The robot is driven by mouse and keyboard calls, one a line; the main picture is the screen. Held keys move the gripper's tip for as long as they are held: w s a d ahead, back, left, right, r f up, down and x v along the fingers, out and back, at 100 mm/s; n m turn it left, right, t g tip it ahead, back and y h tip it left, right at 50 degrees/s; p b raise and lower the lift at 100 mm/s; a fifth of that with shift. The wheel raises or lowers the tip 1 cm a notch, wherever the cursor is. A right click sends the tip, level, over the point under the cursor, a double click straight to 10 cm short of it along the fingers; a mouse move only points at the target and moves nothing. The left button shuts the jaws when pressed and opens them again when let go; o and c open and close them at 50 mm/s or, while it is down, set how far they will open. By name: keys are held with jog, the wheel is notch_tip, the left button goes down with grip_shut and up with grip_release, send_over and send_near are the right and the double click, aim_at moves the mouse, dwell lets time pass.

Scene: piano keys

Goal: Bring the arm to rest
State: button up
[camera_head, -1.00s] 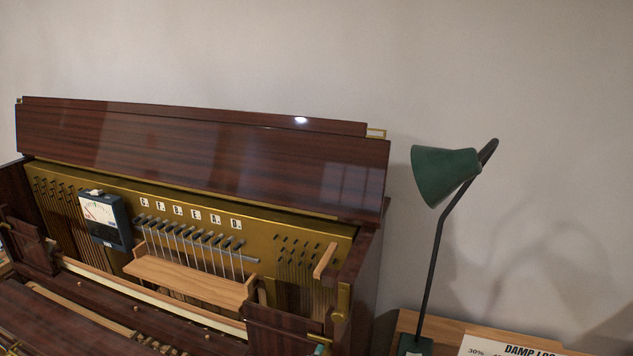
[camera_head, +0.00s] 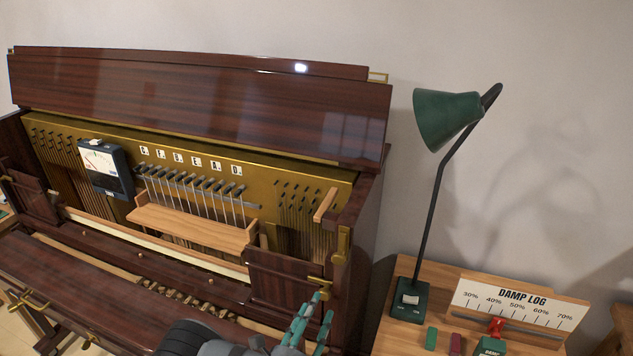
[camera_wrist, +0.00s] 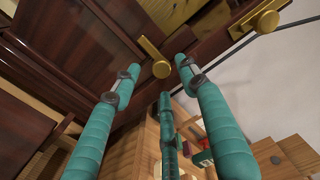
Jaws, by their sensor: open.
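My gripper (camera_head: 309,318) shows at the bottom of the head view, with teal fingers pointing up near the right front corner of the upright piano (camera_head: 205,110). In the wrist view my gripper (camera_wrist: 155,85) has its teal fingers spread apart with nothing between them. Beyond the fingertips are a brass latch (camera_wrist: 154,58) and dark wooden piano panels (camera_wrist: 85,40). I cannot tell whether any fingertip touches the piano. The rest of my arm is mostly below the head view.
The piano's top lid is raised. A meter (camera_head: 106,170) hangs inside, left of a wooden ledge (camera_head: 190,226). The wall behind is bare.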

aim_at(323, 297)
jog(key=x, duration=0.3)
jog(key=shift+w+d, duration=0.15)
jog(key=shift+w, duration=0.2)
jog(key=shift+f+m, duration=0.1)
jog(key=shift+m, duration=0.7)
jog(key=m, duration=0.2)
jog(key=shift+s+m, duration=0.2)
jog(key=shift+m, duration=0.1)
jog(key=m+b, duration=0.1)
jog(key=m, duration=0.4)
jog(key=shift+w, duration=0.1)
jog(key=m, duration=0.2)
jog(key=m+b, duration=0.1)
jog(key=shift+r+m, duration=0.2)
jog(key=shift+m, duration=0.2)
jog(key=m+b, duration=0.1)
jog(key=m, duration=0.4)
jog(key=shift+v, duration=1.05)
jog(key=shift+d, duration=0.15)
jog(key=shift+b, duration=0.3)
